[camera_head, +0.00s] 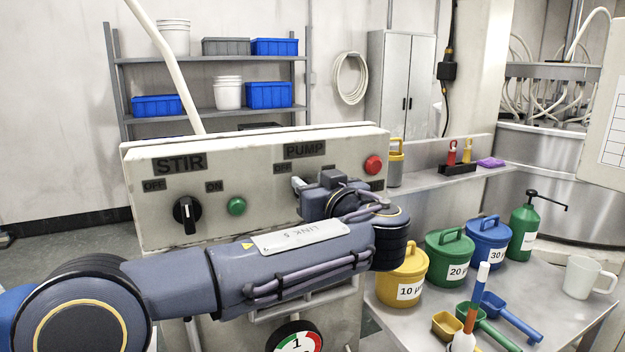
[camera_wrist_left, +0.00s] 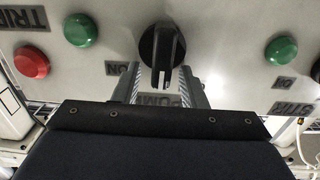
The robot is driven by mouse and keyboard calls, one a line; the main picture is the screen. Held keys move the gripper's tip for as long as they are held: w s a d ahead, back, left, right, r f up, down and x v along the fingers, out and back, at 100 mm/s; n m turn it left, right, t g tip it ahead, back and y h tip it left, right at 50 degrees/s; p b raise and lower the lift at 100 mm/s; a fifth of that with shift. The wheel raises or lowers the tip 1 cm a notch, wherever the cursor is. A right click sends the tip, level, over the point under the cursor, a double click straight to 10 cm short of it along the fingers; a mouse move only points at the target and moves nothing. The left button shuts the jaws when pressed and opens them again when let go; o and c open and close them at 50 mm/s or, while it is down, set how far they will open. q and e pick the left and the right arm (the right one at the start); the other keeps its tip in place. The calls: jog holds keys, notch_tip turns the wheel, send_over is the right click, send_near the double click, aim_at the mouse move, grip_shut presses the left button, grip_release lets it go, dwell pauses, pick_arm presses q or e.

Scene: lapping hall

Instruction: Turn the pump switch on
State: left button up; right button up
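The pump switch is a round black knob with a raised bar (camera_wrist_left: 162,48), seen in the wrist view, which is upside down. Its bar points down in that picture, towards the PUMP label (camera_wrist_left: 168,100). My left gripper (camera_wrist_left: 160,76) is at the panel, with one finger on each side of the bar and gaps visible, so it looks open. Whether it touches the knob I cannot tell. In the head view my left gripper (camera_head: 300,185) is mostly hidden behind my arm, and the pump knob is hidden too. The PUMP label (camera_head: 304,150) shows above. My right gripper is out of view.
The panel (camera_head: 145,210) also carries the STIR knob (camera_head: 187,213), a green lamp (camera_head: 236,206) and a red button (camera_head: 373,165). A second green lamp (camera_wrist_left: 80,30) is beside the pump knob. Lidded tubs, including a yellow one (camera_head: 402,278), stand on the bench to the right.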

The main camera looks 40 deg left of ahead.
pick_arm(q)
jog(key=shift+w+a, duration=0.1)
jog(key=shift+a, duration=0.05)
grip_shut()
